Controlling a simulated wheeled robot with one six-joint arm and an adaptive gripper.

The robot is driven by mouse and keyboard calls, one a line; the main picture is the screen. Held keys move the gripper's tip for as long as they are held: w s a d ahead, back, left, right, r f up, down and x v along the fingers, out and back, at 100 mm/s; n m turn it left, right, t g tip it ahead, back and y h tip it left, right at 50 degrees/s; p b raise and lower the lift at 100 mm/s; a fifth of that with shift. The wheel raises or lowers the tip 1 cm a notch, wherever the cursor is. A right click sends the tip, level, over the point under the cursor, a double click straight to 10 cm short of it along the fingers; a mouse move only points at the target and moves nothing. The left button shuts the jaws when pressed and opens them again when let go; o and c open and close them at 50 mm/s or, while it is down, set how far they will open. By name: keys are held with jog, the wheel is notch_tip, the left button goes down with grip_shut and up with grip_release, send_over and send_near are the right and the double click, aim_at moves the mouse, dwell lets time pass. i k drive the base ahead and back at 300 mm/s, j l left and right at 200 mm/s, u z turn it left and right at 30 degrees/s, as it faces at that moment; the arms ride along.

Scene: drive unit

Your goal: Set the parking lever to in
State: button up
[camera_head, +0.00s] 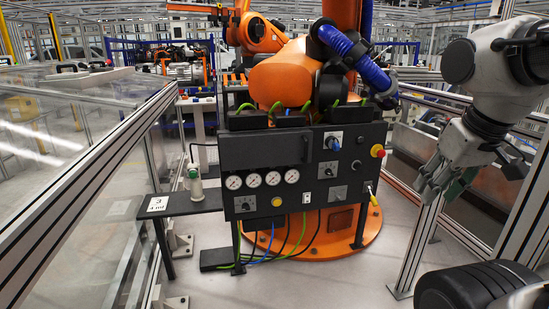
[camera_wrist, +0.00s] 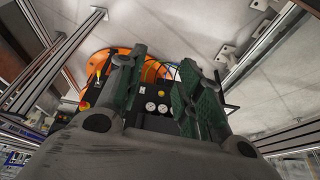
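The black drive unit panel (camera_head: 268,150) stands in the middle of the head view. Part of the panel (camera_wrist: 152,122) with gauges shows between and beyond the fingers.
The panel bears a blue-handled switch (camera_head: 333,144), a red button (camera_head: 377,151), a yellow button (camera_head: 277,201) and several gauges (camera_head: 254,180). A black side shelf (camera_head: 190,203) juts left. An orange robot (camera_head: 283,78) stands behind. Rails and posts flank both sides; the front floor (camera_head: 280,290) is clear.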

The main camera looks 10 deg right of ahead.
aim_at(374, 201)
jog(key=i+z, duration=0.35)
jog(key=i, duration=0.25)
jog(key=i+z, duration=0.3)
jog(key=i, duration=0.25)
jog(key=i+j+z, duration=0.35)
jog(key=i, duration=0.2)
